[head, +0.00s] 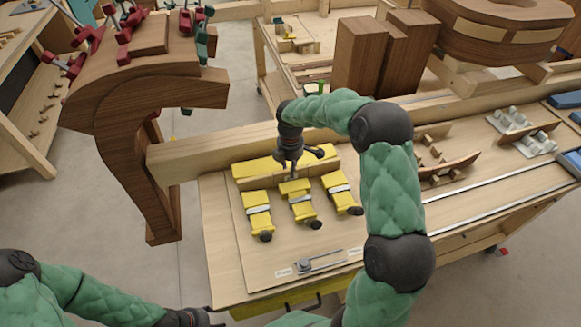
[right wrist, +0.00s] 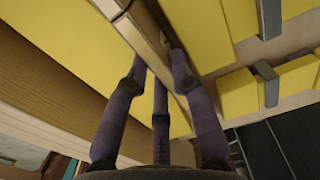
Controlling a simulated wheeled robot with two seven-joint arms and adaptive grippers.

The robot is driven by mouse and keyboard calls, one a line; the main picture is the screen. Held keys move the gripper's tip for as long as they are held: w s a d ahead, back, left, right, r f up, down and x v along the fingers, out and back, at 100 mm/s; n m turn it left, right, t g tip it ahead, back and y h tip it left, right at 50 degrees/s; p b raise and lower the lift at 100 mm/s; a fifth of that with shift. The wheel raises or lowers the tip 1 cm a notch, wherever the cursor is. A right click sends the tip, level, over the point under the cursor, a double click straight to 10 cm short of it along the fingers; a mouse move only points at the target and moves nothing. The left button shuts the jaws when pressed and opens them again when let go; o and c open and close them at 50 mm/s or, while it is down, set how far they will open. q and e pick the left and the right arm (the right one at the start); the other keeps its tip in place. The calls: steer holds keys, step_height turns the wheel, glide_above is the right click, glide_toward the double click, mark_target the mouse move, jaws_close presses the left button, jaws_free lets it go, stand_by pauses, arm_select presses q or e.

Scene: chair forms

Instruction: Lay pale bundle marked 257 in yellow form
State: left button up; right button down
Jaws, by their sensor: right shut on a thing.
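The yellow form (head: 258,167) lies on a pale wooden board, with a long yellow piece at the back and several yellow blocks with grey straps in front. The pale bundle (head: 320,168) is a long thin wooden strip between the back piece and the blocks. My right gripper (head: 290,172) points down and is shut on it near its middle. In the right wrist view, the bundle (right wrist: 140,28) runs between the fingers, with yellow surfaces on both sides. I cannot read its number or tell whether it rests on the board. My left gripper (head: 200,318) is low at the bottom edge; its fingers are unclear.
A metal clamp-like tool (head: 305,266) and small labels lie at the board's front. A long wooden beam (head: 215,153) runs behind the form. A large brown chair form with clamps (head: 140,90) stands left. Curved wood strips (head: 450,165) and metal fittings (head: 520,130) lie right.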

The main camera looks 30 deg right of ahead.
steer(key=shift+f, duration=0.1)
steer(key=c, duration=1)
jaws_free()
step_height(320, 180, up, 12)
steer(key=shift+f, duration=0.1)
